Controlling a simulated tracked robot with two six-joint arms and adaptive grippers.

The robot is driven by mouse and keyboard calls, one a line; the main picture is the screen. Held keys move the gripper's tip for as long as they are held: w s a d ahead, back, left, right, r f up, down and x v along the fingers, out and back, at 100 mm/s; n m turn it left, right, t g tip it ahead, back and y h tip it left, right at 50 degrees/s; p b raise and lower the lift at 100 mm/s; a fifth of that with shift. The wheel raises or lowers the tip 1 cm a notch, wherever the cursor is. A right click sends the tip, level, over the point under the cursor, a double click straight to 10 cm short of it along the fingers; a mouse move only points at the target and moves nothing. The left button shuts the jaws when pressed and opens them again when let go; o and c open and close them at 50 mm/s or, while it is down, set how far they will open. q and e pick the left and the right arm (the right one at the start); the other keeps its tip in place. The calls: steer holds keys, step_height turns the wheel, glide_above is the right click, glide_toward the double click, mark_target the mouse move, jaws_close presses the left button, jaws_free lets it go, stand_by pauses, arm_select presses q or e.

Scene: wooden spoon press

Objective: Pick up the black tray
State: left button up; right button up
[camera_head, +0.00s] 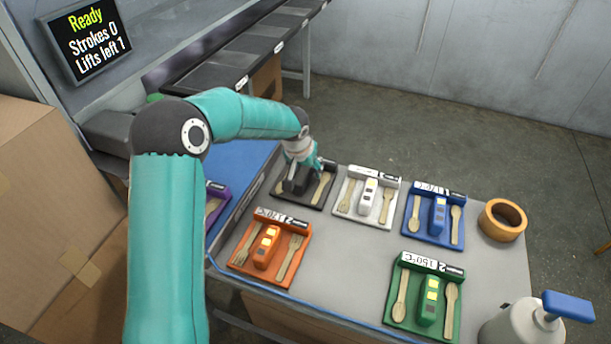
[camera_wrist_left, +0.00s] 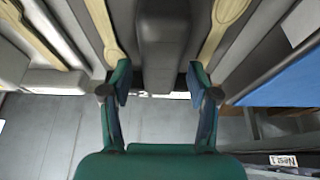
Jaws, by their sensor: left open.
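The black tray (camera_head: 308,202) lies at the back left of the grey table in the head view, with a light wooden utensil on each side of its raised black block (camera_head: 297,184). My left gripper (camera_head: 304,172) is right over the tray and hides part of it. In the left wrist view the black block (camera_wrist_left: 163,45) runs up the middle, with wooden utensils on both sides. My left gripper's fingers (camera_wrist_left: 160,88) are apart, one on each side of the block's near end. I cannot tell whether they touch it. My right gripper is out of view.
A white tray (camera_head: 349,205) stands close right of the black one. Blue (camera_head: 419,232), orange (camera_head: 272,275) and green (camera_head: 412,325) trays, a tape roll (camera_head: 502,220) and a pump bottle (camera_head: 520,328) are also there. A purple tray (camera_head: 216,200) lies left. The table's middle is clear.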

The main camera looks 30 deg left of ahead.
arm_select(q)
jaws_close()
stand_by(0.3)
steer(key=shift+r, duration=0.1)
